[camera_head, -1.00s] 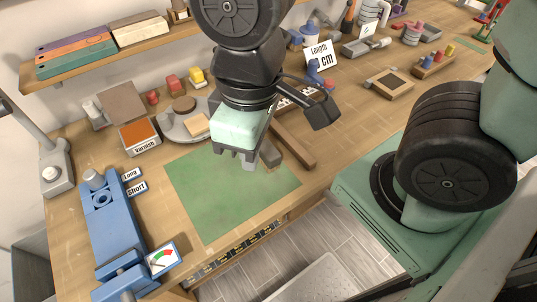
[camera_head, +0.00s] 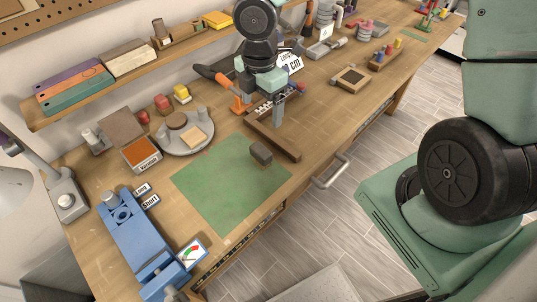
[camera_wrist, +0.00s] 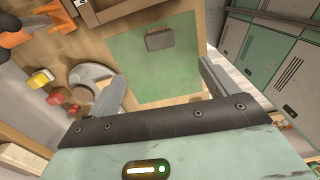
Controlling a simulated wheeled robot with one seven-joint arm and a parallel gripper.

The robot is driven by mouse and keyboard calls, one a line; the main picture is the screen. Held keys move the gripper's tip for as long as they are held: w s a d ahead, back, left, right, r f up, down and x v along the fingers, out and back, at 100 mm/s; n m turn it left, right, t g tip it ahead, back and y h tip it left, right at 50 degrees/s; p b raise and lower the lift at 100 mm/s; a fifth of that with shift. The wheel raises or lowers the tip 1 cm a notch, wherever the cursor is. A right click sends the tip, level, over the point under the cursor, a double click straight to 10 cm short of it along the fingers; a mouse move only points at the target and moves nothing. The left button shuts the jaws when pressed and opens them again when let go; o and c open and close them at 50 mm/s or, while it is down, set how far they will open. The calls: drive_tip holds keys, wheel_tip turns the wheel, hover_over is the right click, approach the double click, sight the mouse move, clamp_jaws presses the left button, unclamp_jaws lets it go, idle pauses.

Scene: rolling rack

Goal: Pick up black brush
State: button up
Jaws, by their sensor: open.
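A small dark grey-black block (camera_head: 261,153) lies on the green mat (camera_head: 222,196). My gripper (camera_head: 264,103) is over the back of the bench, behind and apart from the block. In the wrist view my two fingers (camera_wrist: 160,88) are spread wide with nothing between them. The far finger is partly hidden in the head view.
A wooden bar (camera_head: 284,146) lies just behind the block. A grey round tray (camera_head: 184,146) with small pieces is to the left. A blue vise-like tool (camera_head: 140,238) is front left. An orange-and-black tool (camera_head: 211,76) stands near my gripper. The mat is otherwise clear.

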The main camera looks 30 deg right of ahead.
hover_over(261, 149)
drive_tip(key=f, duration=1.1)
drive_tip(key=shift+s+d, duration=0.1)
drive_tip(key=shift+d, duration=0.1)
drive_tip(key=shift+a+f, duration=0.15)
drive_tip(key=shift+f, duration=1.4)
drive_tip(key=shift+a+f, duration=0.1)
drive_tip(key=shift+f, duration=1.45)
drive_tip(key=c, duration=1.2)
